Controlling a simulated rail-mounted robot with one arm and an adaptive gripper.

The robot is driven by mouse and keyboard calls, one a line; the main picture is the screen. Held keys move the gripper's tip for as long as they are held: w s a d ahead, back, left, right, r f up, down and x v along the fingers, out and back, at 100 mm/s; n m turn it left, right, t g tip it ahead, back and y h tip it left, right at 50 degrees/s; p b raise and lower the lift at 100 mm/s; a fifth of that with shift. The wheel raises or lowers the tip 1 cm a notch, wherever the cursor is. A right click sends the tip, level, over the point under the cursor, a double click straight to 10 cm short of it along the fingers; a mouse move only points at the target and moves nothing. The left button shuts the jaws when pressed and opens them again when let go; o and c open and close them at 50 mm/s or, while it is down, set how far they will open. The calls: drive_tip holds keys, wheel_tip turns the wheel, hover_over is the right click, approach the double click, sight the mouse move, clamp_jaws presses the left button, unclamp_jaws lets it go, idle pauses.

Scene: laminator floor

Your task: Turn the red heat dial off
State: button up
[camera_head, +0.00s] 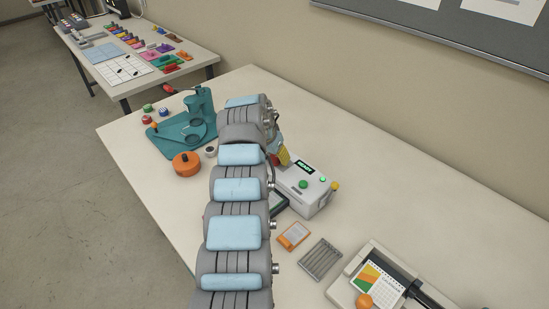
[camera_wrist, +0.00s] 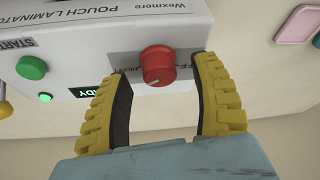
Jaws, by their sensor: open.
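The red heat dial (camera_wrist: 157,66) is on the side of the white pouch laminator (camera_wrist: 100,50), with a pale pointer mark toward the bottom of the wrist picture. Its printed label is partly covered by my right finger. My gripper (camera_wrist: 163,72) is open, its yellow ribbed fingers on either side of the dial, with a visible gap on the left and a smaller one on the right. Contact on the right is hard to judge.
The laminator has a green start button (camera_wrist: 32,67) and a lit display (camera_wrist: 84,91). An orange-trimmed card (camera_head: 293,236), a wire rack (camera_head: 320,260) and a paper trimmer (camera_head: 375,285) lie in front. A teal press (camera_head: 190,125) and orange pot (camera_head: 186,164) stand left.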

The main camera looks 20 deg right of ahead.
drive_tip(key=shift+w+d+f, duration=0.15)
drive_tip(key=shift+d+f, duration=0.05)
drive_tip(key=shift+f, duration=0.35)
drive_tip(key=shift+c, duration=0.3)
clamp_jaws()
